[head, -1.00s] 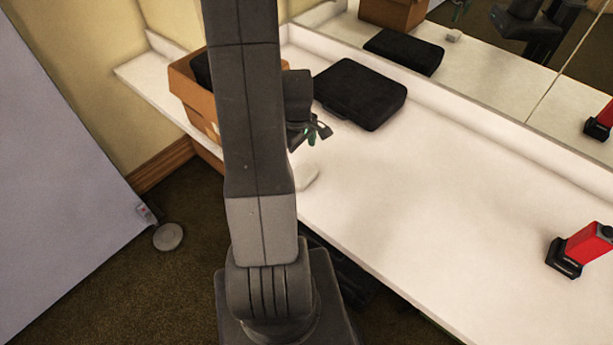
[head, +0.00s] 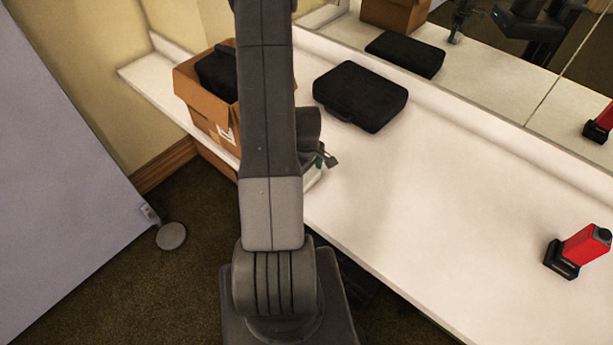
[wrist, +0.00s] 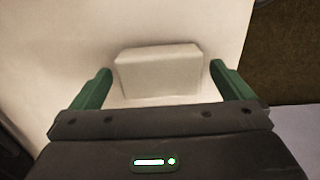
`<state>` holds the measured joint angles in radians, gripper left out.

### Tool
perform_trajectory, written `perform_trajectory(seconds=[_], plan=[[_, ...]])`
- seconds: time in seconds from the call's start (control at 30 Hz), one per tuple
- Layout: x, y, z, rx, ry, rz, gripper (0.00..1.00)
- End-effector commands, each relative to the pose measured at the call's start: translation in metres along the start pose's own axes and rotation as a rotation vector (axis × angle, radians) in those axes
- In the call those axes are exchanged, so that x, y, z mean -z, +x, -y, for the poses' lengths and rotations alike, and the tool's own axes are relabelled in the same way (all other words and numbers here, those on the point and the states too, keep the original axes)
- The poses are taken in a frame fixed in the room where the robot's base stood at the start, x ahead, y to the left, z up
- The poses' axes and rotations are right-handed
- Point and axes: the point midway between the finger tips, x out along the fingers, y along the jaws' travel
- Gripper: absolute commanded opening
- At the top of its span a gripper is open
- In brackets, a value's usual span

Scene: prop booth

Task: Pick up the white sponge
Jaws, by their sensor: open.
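The white sponge (wrist: 160,72) is a pale block lying on the white counter. In the wrist view it sits between the two green fingers of my gripper (wrist: 160,90), with a gap on each side. My gripper is open and holds nothing. In the head view my gripper (head: 322,168) is low over the counter's front edge, partly behind my arm. A small pale edge of the sponge (head: 314,179) shows beneath it; the rest is hidden.
A black case (head: 360,95) lies on the counter (head: 430,185) behind my gripper. A cardboard box (head: 208,110) holding something black stands to the left. A red and black device (head: 580,250) stands at the right. A mirror (head: 480,70) runs along the back.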

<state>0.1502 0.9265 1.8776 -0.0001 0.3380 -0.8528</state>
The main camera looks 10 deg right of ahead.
Motion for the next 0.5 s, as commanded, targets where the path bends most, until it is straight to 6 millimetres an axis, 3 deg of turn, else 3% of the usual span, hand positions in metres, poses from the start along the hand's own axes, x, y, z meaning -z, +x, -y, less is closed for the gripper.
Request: perform_trajectory(seconds=[0.37,0.4,0.5], plan=[[0.0000,0.0081,-0.0001,-0.001,0.000,-0.001,1.00],[0.0000,0.0080,-0.0001,-0.001,0.000,-0.001,0.98],[0.0000,0.0080,-0.0001,-0.001,0.000,0.000,0.78]])
